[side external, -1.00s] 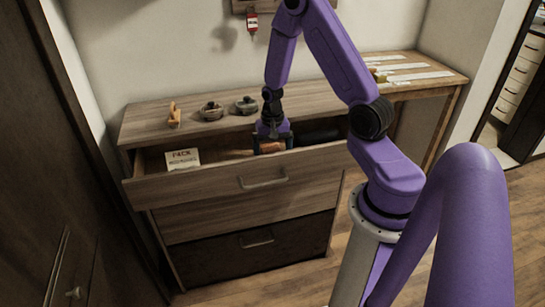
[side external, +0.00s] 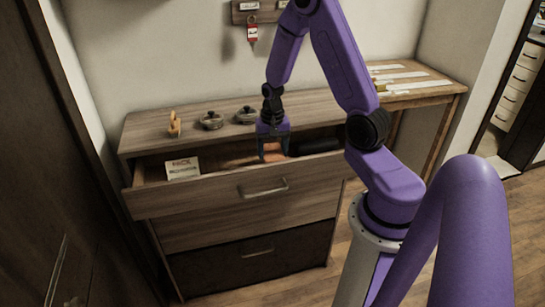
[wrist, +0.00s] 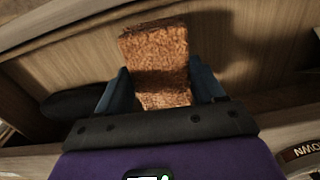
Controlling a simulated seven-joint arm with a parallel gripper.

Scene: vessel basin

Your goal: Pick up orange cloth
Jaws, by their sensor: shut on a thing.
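The orange cloth (wrist: 155,60) is a fuzzy orange-brown folded piece between the two blue fingers in the wrist view. In the side external view the cloth (side external: 272,152) shows small at the fingertips, over the open top drawer. My gripper (side external: 273,150) is shut on the cloth; it also shows in the wrist view (wrist: 160,90). The cloth's far end sticks out beyond the fingers. I cannot tell how far it is from the drawer floor.
The open top drawer (side external: 235,188) also holds a card marked PACK (side external: 183,169) and a dark rolled item (side external: 318,145) right of my gripper. Two lidded pots (side external: 212,121) and a small wooden item (side external: 174,124) stand on the dresser top behind.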

